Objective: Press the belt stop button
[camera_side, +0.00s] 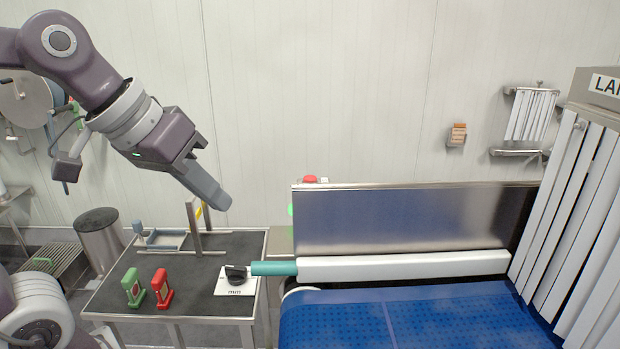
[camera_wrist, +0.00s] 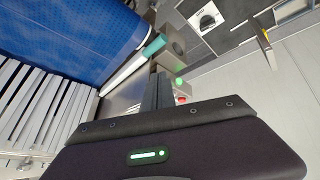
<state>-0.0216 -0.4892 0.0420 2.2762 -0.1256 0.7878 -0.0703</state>
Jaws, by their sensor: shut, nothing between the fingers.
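The red stop button (camera_side: 310,179) sits at the top of a grey box behind the left end of the steel side panel. In the wrist view the red button (camera_wrist: 182,100) shows just right of my fingers, partly hidden by my gripper body. A green light (camera_side: 290,210) glows below the button, and it also shows in the wrist view (camera_wrist: 179,81). My gripper (camera_side: 224,203) is shut and empty, tilted down to the right. In the side view it hangs in the air left of the button, its tips a little lower in the picture. They appear apart.
The blue belt (camera_side: 400,318) runs beside the steel panel (camera_side: 400,218), toward white strip curtains (camera_side: 580,210) at the right. A dark-topped table (camera_side: 200,275) holds a green and a red clamp-like piece (camera_side: 161,288), a black dial (camera_side: 235,274) and a metal post (camera_side: 193,229).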

